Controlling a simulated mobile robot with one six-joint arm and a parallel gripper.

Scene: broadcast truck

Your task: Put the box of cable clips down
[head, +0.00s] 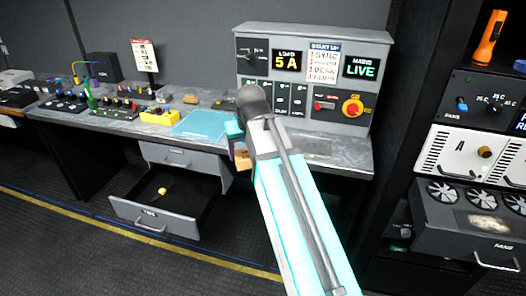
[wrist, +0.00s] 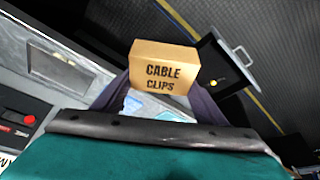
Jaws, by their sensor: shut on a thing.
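The box of cable clips (wrist: 163,68) is a small tan carton with "CABLE CLIPS" in black print. In the wrist view it sits between the two dark fingers of my gripper (wrist: 162,84), which is shut on it. In the head view my gripper (head: 238,148) is at the front edge of the grey desk (head: 325,150), and part of the box (head: 242,160) shows below it. My arm hides part of the desk. I cannot tell whether the box touches the desk.
A light blue mat (head: 203,124) lies on the desk left of my gripper. An open drawer (head: 150,215) holds a small yellow item (head: 162,190). A control panel (head: 310,75) stands at the back. A yellow block (head: 158,116) and several small devices occupy the desk's left. A rack (head: 470,155) stands right.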

